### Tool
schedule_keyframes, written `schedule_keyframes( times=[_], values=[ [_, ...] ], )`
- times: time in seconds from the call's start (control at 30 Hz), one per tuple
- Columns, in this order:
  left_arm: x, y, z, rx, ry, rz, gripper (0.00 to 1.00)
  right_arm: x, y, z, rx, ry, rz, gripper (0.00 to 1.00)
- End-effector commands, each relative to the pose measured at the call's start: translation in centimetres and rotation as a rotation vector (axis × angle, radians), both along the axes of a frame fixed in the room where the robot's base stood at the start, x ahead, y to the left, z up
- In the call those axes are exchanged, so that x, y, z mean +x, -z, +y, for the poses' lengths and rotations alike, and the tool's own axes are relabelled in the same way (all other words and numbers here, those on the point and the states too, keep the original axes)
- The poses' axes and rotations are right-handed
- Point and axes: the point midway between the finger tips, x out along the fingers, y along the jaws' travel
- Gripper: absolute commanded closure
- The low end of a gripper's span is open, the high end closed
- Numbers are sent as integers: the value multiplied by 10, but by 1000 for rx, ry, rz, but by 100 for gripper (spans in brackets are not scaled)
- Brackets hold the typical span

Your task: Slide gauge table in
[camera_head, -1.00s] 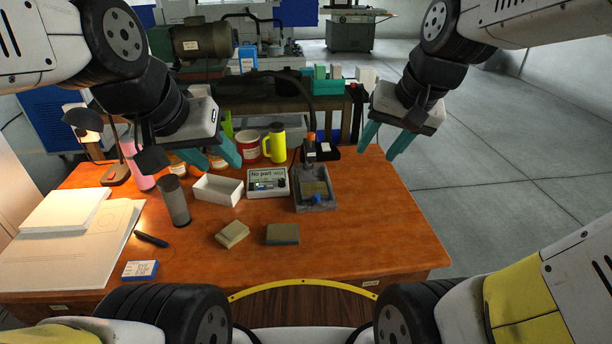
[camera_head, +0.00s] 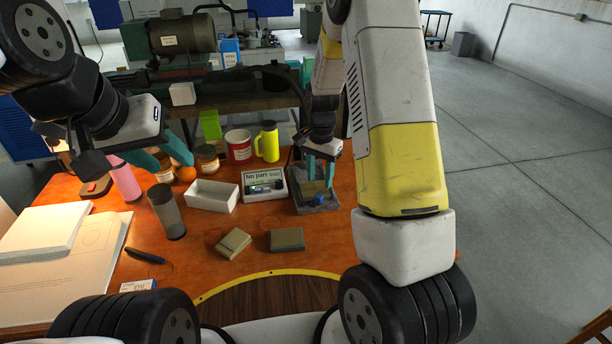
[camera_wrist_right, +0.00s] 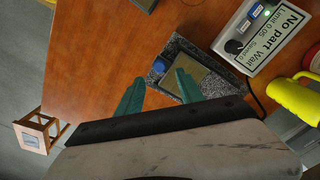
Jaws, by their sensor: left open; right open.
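The gauge is a speckled grey base (camera_head: 304,207) at the back right of the desk. It carries a brownish flat table plate (camera_wrist_right: 210,72) and a blue knob (camera_head: 319,199), which also shows in the right wrist view (camera_wrist_right: 158,67). My right gripper (camera_head: 320,180) is open just above the gauge. In the right wrist view its fingertips (camera_wrist_right: 156,84) point at the base, one over the plate and one beside the base; contact cannot be told. My left gripper (camera_head: 178,164) is open and empty above the desk's left back, near the cans.
A readout box reading "No part Wait" (camera_head: 263,186) stands left of the gauge. A white tray (camera_head: 212,195), a yellow flask (camera_head: 267,142), a red mug (camera_head: 239,147) and a grey cylinder (camera_head: 167,211) stand nearby. Two blocks (camera_head: 233,243) (camera_head: 287,240) lie in front.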

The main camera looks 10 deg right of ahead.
Motion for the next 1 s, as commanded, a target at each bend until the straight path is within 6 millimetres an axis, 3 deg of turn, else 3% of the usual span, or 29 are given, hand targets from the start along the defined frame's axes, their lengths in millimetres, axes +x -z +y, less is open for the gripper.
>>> schedule_keyframes(
  times=[0.2,0.4,0.77,1.0],
  values=[
    [0,0,0,0,0,0,56,-1,37,0,1,-1,4,56],
    [0,0,0,0,0,0,56,-1,60,0,1,-2,2,56],
    [0,0,0,0,0,0,56,-1,67,0,1,-2,0,56],
    [0,0,0,0,0,0,56,-1,67,0,1,-2,0,100]
  ],
)
